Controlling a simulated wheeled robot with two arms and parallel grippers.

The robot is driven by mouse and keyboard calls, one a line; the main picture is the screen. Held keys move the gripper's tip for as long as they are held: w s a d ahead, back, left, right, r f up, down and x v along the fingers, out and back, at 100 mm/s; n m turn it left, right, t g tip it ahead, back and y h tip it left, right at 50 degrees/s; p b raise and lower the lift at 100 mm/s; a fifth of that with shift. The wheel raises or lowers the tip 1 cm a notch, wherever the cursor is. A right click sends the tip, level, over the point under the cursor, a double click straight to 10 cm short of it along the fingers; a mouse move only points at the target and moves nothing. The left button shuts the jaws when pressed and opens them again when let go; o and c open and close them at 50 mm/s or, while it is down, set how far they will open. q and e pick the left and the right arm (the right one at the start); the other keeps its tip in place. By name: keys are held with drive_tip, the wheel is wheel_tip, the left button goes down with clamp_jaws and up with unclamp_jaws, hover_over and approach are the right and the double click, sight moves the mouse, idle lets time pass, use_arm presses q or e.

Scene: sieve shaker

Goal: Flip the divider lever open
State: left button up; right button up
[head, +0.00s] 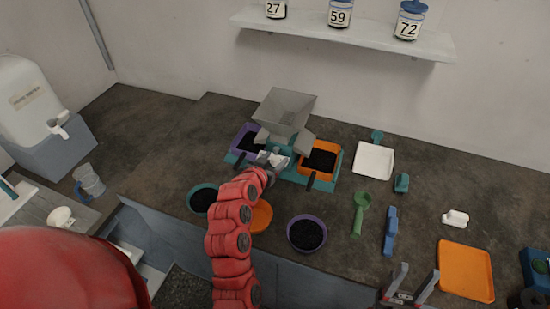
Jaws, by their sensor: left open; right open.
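The divider stands on the counter with a grey hopper (286,111) on top and a teal base (290,177). A purple bin (237,152) and an orange bin (334,169), both holding dark grains, sit at its left and right. My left gripper (272,159), on the red arm, is open at the divider's front, just below the hopper. It covers that part of the divider, and I cannot make out the lever or tell whether the gripper touches it. My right gripper (408,285) is open and empty at the bottom edge, far from the divider.
A white tray (374,160), green scoop (360,213), blue tool (390,231) and orange tray (466,270) lie to the right. A shelf (345,34) holds jars above.

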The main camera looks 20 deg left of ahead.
use_arm(q)
drive_tip(key=shift+w+f, duration=0.2)
drive_tip(key=shift+w, duration=0.15)
drive_tip(key=shift+c, duration=0.2)
